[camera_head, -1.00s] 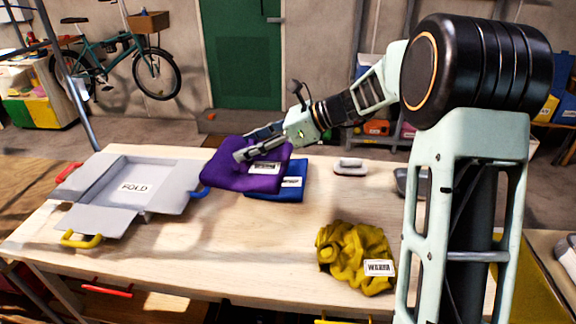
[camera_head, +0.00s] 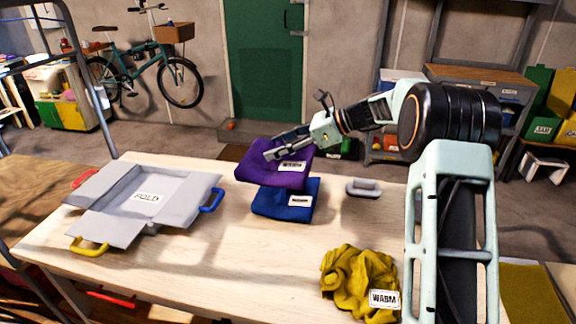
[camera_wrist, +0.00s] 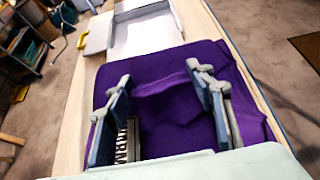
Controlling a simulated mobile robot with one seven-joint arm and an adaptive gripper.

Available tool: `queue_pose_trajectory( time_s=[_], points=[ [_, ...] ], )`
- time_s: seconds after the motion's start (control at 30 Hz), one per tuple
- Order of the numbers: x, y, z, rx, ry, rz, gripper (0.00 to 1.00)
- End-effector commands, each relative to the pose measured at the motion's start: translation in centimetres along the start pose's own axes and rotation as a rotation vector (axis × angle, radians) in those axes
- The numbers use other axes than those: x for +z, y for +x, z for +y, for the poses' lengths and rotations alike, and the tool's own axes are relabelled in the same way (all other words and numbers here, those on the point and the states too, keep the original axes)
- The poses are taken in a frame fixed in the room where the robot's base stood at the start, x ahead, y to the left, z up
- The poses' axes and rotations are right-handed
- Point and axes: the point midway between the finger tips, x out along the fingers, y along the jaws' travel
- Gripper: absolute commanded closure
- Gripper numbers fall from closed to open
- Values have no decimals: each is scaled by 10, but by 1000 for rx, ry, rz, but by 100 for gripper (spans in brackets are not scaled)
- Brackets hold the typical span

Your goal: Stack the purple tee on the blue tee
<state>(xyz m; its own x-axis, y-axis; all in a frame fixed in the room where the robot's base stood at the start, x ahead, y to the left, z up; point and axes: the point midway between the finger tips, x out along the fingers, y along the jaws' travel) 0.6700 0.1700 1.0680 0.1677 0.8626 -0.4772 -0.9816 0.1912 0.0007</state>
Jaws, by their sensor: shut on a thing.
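The folded purple tee (camera_head: 252,173) is held in my gripper (camera_head: 270,155) in the head view, its white label facing front. It appears raised above and slightly behind the folded blue tee (camera_head: 270,203), which lies on the table with its own label showing. The purple tee covers the back part of the blue one in this view; whether they touch is hard to tell. In the wrist view, my gripper's two fingers (camera_wrist: 162,105) are on the purple tee (camera_wrist: 165,85), which fills the middle. The blue tee is hidden there.
A grey folding board (camera_head: 118,190) marked FOLD lies at the table's left. A crumpled yellow cloth (camera_head: 352,280) with a WARM label lies at the front right. A small grey-handled object (camera_head: 363,188) sits right of the tees.

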Motion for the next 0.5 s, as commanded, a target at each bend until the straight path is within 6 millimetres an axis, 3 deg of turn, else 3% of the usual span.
queue_pose_trajectory(
  time_s=[0.23, 0.5],
  points=[
    [-39, 10, -32, 1, 1, 0, 83],
    [-54, 14, -46, -1, -1, -1, 83]
  ],
)
